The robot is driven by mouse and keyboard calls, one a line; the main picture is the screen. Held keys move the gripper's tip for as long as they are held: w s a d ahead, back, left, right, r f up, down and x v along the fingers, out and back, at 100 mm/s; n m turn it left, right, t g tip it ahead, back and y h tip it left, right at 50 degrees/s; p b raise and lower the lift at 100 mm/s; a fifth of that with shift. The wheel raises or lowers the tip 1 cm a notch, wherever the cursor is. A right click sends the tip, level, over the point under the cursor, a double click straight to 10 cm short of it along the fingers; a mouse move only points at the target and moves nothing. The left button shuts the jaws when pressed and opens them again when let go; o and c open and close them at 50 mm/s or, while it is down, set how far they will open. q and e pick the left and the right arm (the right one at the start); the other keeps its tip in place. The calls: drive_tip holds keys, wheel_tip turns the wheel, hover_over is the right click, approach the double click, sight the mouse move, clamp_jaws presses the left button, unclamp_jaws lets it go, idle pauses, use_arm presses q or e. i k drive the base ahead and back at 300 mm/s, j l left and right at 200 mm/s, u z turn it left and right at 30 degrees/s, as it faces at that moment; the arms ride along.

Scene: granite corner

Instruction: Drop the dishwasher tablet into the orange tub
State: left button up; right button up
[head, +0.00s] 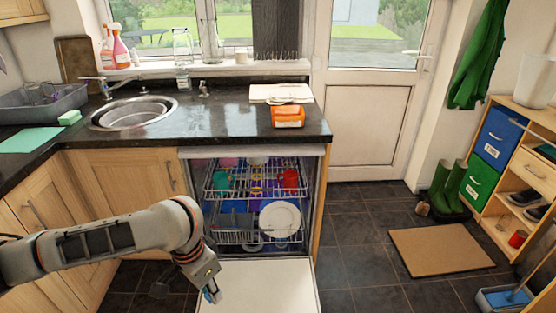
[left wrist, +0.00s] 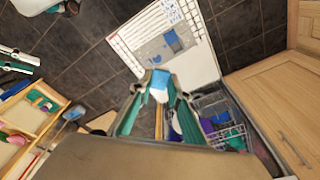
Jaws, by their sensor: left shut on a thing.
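The dishwasher tablet (left wrist: 159,86), white and blue, is held between the fingertips of my left gripper (left wrist: 158,94) in the left wrist view. In the head view my left gripper (head: 211,292) hangs at the lower middle, over the left side of the open dishwasher door (head: 262,285). A bit of blue shows at its tips. The orange tub (head: 288,118) stands on the dark worktop above the dishwasher, up and to the right of the gripper and well apart from it. What looks like part of my right gripper (left wrist: 18,60) shows at the left edge of the left wrist view.
The dishwasher's racks (head: 240,215) hold dishes, including a white plate (head: 280,219). The worktop (head: 225,117) is clear left of the tub. A white board (head: 281,93) lies behind it. A sink (head: 134,113) is farther left. A brown mat (head: 440,251) lies on the floor.

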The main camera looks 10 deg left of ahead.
sight(283, 119)
drive_tip(key=k+l, duration=0.45)
drive_tip(key=l+u, duration=0.15)
drive_tip(key=l, duration=0.3)
drive_tip(key=k+l+u, duration=0.1)
drive_tip(key=l, duration=0.35)
drive_tip(key=l+u, duration=0.25)
drive_tip(key=l, duration=0.6)
drive_tip(key=l+u, duration=0.1)
drive_tip(key=l, duration=0.3)
drive_tip(key=i+l+u, duration=0.15)
drive_tip(key=l, duration=0.3)
drive_tip(key=i+l+u, duration=0.3)
drive_tip(key=i+l, duration=0.2)
drive_tip(key=l, duration=0.25)
drive_tip(key=i+l+u, duration=0.35)
drive_tip(key=i+l, duration=0.25)
drive_tip(key=i, duration=0.15)
drive_tip(key=i+l+u, duration=0.35)
drive_tip(key=i+l, duration=0.3)
drive_tip(key=l, duration=0.15)
drive_tip(key=i+l, duration=0.1)
drive_tip(key=l, duration=0.3)
drive_tip(key=i+l+u, duration=0.1)
drive_tip(key=l, duration=0.3)
